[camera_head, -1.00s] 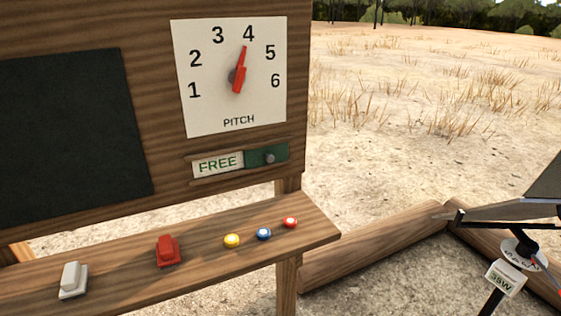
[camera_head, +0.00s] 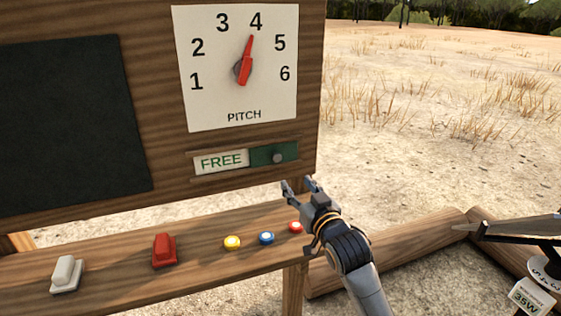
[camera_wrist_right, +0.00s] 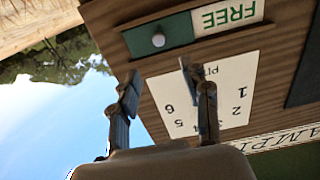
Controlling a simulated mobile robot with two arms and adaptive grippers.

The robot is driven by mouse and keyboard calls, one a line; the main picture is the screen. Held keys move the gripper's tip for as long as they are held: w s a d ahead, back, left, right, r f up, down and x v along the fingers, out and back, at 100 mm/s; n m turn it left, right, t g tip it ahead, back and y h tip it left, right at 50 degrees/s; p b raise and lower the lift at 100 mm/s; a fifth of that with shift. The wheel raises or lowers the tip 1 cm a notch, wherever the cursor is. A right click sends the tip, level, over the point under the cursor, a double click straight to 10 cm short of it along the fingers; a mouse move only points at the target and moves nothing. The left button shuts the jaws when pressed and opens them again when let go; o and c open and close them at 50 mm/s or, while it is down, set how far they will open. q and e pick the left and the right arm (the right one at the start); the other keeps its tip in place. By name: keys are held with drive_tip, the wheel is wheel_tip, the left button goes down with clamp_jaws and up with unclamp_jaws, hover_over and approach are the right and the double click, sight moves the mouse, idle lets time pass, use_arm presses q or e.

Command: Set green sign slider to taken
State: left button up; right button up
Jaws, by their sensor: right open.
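The green sign slider (camera_head: 273,154) sits in a wooden frame on the sign board, at the right of the white plate reading FREE (camera_head: 221,161). A round grey knob (camera_head: 277,158) stands out from its green face. In the right wrist view the green slider (camera_wrist_right: 172,36) and its knob (camera_wrist_right: 158,40) show upside down, beyond the fingertips. My right gripper (camera_head: 301,184) is open and empty, just below and to the right of the slider, apart from it. Its two fingers also show in the right wrist view (camera_wrist_right: 160,75). My left gripper is not in view.
Above the slider is a PITCH dial (camera_head: 243,70) with a red pointer near 4. Below is a wooden shelf (camera_head: 200,250) with a white block (camera_head: 66,274), a red block (camera_head: 164,250) and small round pieces (camera_head: 265,238). Logs (camera_head: 400,250) lie at the right.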

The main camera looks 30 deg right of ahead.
sight(278, 158)
drive_tip(key=p+x, duration=0.2)
drive_tip(key=x, duration=1)
drive_tip(key=shift+d+r, duration=0.1)
drive_tip(key=shift+d, duration=0.1)
drive_tip(key=shift+p+x, duration=0.3)
drive_tip(key=shift+x, duration=0.45)
clamp_jaws()
